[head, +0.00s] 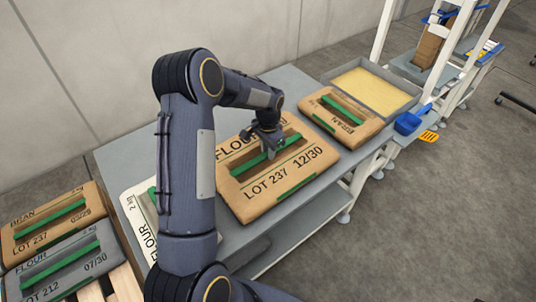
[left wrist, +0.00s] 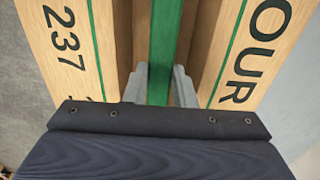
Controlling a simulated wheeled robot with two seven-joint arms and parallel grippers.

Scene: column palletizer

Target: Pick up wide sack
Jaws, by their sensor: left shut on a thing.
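The wide sack (head: 262,196) is brown, printed FLOUR, LOT 237 and 12/30, with green strips. It lies flat at the middle of the grey table, as far as I can tell touching it. My left gripper (head: 268,148) is over its middle, shut on the green handle strip. In the left wrist view the strip of the sack (left wrist: 100,50) runs between the two grey fingers of the gripper (left wrist: 158,84). My left arm hides part of the sack's left side. My right gripper is not in view.
A smaller brown sack (head: 352,131) lies right of the wide one, before a tray of yellow grain (head: 403,97). A white flour sack (head: 141,221) is partly behind my arm. Brown (head: 31,238) and grey (head: 92,263) sacks lie at lower left by a wooden pallet (head: 124,284).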

